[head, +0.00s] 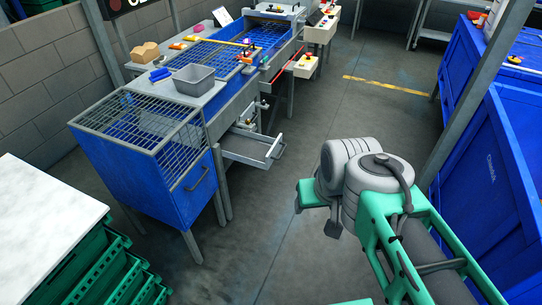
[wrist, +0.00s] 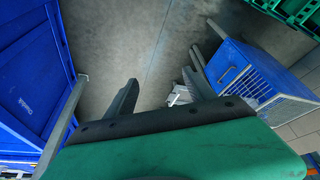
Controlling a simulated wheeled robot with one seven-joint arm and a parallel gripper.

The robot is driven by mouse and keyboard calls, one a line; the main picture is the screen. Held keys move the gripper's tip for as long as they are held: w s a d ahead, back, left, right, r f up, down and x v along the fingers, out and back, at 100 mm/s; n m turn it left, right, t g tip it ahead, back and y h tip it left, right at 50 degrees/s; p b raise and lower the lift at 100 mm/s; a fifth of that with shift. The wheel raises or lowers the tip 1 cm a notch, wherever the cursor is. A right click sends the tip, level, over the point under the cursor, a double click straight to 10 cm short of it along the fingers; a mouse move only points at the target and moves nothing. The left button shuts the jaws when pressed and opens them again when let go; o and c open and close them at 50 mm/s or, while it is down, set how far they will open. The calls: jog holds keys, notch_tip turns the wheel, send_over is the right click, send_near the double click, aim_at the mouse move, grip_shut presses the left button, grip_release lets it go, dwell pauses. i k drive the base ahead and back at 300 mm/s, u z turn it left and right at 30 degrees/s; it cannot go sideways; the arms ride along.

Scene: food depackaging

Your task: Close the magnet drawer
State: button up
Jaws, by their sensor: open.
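The magnet drawer is most likely the grey metal drawer (head: 250,150) under the conveyor bench. It is pulled out toward the aisle, with a handle bar at its front end. In the wrist view a small pale part (wrist: 178,97), perhaps this drawer, shows between the fingers at a distance, partly hidden. My gripper (head: 333,226) is in the aisle to the right of the drawer, clear of it, with its fingers partly hidden by the wrist. In the wrist view my gripper (wrist: 160,88) has its two dark fingers spread, with nothing held.
A blue bin with a wire-grid top (head: 150,180) stands left of the drawer. Green crates (head: 95,265) sit under a white top at the lower left. Large blue containers (head: 500,180) and a grey post line the right side. The aisle floor (head: 300,120) is clear.

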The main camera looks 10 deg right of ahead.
aim_at(255, 150)
jog(key=u, duration=0.35)
jog(key=i, duration=1.6)
jog(key=u, duration=0.4)
